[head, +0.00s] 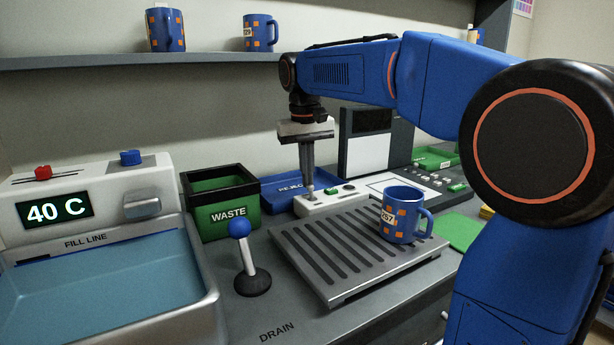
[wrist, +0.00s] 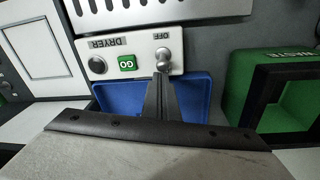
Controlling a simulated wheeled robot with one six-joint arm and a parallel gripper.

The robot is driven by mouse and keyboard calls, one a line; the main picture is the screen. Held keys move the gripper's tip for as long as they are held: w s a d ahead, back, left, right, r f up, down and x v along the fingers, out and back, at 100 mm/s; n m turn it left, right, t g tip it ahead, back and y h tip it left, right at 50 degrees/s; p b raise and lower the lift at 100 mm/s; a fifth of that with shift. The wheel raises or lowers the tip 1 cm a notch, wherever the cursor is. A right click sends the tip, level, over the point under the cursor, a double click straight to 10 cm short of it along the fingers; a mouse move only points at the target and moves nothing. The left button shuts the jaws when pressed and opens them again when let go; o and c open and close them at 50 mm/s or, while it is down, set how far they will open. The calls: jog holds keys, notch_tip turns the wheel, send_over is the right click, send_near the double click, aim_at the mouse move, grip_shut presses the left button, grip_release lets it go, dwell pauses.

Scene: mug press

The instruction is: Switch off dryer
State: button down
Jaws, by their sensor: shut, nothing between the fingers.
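The dryer's white control box (head: 328,202) stands at the back edge of the slatted metal dryer rack (head: 318,262). In the wrist view the box (wrist: 112,66) carries the word DRYER, a black knob (wrist: 97,65), a green GO button (wrist: 127,62) and a metal toggle switch (wrist: 163,58) beside the word OFF. My gripper (head: 308,186) points down at the left end of the box. In the wrist view my gripper (wrist: 160,78) is shut and empty, its fingertips close to the toggle. I cannot tell whether they touch it. The toggle's tilt is unclear.
A blue patterned mug (head: 402,215) stands on the rack's right part. A green WASTE bin (head: 222,203) and a blue tray (head: 280,190) are near my gripper. A blue-knobbed lever (head: 247,258) stands in front, beside a water basin (head: 110,280). A shelf (head: 210,60) holds mugs above.

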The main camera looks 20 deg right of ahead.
jog(key=shift+s+t, duration=0.2)
jog(key=shift+t, duration=0.2)
jog(key=shift+s+d+r+t+y, duration=0.1)
jog(key=shift+s+r+t+y, duration=0.1)
jog(key=shift+s+t, duration=0.45)
jog(key=shift+s+d+r+t+y, duration=0.1)
jog(key=shift+s+t+y, duration=0.1)
jog(key=shift+t, duration=0.75)
jog(key=shift+w, duration=0.1)
jog(key=shift+r, duration=0.1)
jog(key=shift+r, duration=0.7)
jog(key=shift+r, duration=0.1)
